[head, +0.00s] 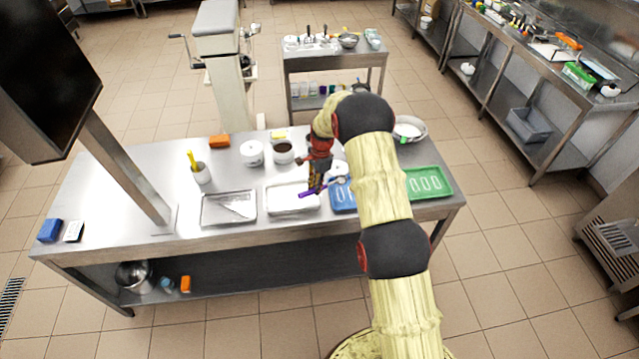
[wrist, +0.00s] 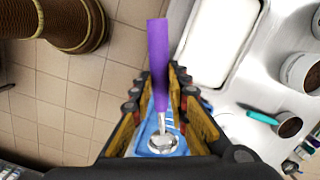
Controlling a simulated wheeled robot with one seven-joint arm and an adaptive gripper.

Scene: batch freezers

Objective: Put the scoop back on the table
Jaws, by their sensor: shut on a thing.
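The scoop has a purple handle (head: 308,192) and a small metal bowl; the handle also shows in the wrist view (wrist: 158,55), with the bowl (wrist: 162,143) at its lower end. My gripper (head: 317,180) is shut on the scoop and holds it over the right half of the steel table (head: 120,205). In the wrist view, the gripper fingers (wrist: 161,95) stand on both sides of the handle. The scoop appears above the table near the blue tray (head: 342,199); the exact gap is hard to tell.
A tray with white contents (head: 292,199) and a metal tray (head: 228,209) lie left of the blue one. A green tray (head: 430,183) lies right. White tubs (head: 251,154) and a metal bowl (head: 418,136) stand behind. The table's left part is mostly clear, beside a screen post (head: 125,178).

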